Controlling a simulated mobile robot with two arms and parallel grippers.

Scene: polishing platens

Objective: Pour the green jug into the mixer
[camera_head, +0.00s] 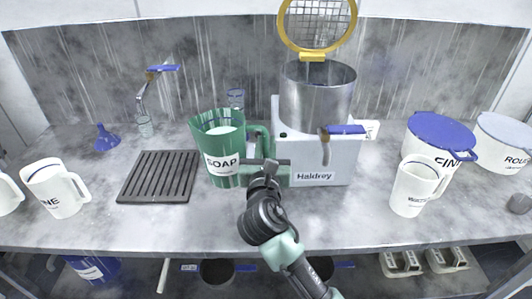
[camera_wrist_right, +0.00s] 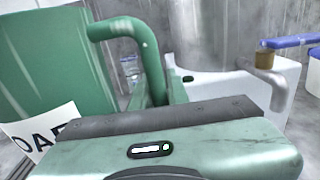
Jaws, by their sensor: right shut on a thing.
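The green jug (camera_head: 226,168), labelled SOAP, stands upright on the counter just left of the mixer, with pale content at its top. Its handle is on its right side. The mixer (camera_head: 323,165) has a white base labelled Haldrey, a steel bowl (camera_head: 316,104) and a raised mesh lid with a yellow rim (camera_head: 318,24). My right gripper (camera_head: 264,164) is in front of the jug's handle and shut on it. My left gripper is out of view.
A blue-handled tap (camera_head: 346,130) juts from the mixer's front. A dark drain rack (camera_head: 158,176) lies left of the jug. A white jug (camera_head: 416,187) and a blue-lidded tub (camera_head: 438,140) stand at right; another white jug (camera_head: 57,188) stands at left.

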